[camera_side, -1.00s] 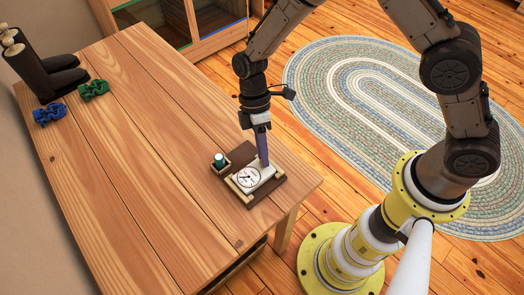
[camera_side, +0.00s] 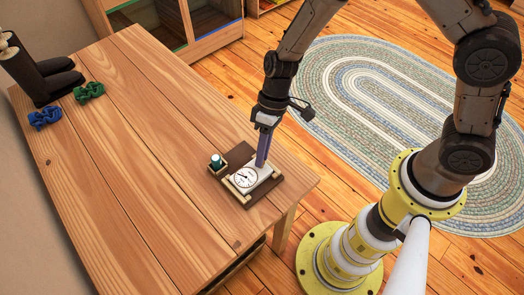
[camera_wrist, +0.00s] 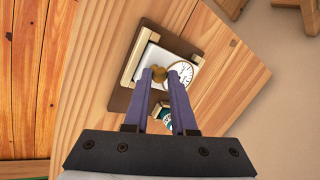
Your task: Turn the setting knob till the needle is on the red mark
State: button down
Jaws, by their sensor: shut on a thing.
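The gauge (camera_side: 262,173) is a pale block with a round white dial (camera_side: 243,177), set on a dark brown board (camera_side: 268,193) near the table's right corner. The dial's dark needle shows, but its exact reading and the red mark are too small to tell. In the wrist view the brass setting knob (camera_wrist: 158,74) sits between the fingertips of my gripper (camera_wrist: 164,73), which is shut on it. The right finger hides part of the dial (camera_wrist: 187,70). In the side view my gripper (camera_side: 261,163) comes down tilted, its upper end leaning right, and hides the knob.
Blue (camera_side: 45,118) and green (camera_side: 89,92) scrunchies and dark boots (camera_side: 40,75) are at the far left. The table's middle is clear.

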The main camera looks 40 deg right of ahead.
dwell(0.3)
jog(key=c, duration=0.7)
grip_release()
jog(key=v, duration=1.4)
jog(key=shift+s, duration=0.1)
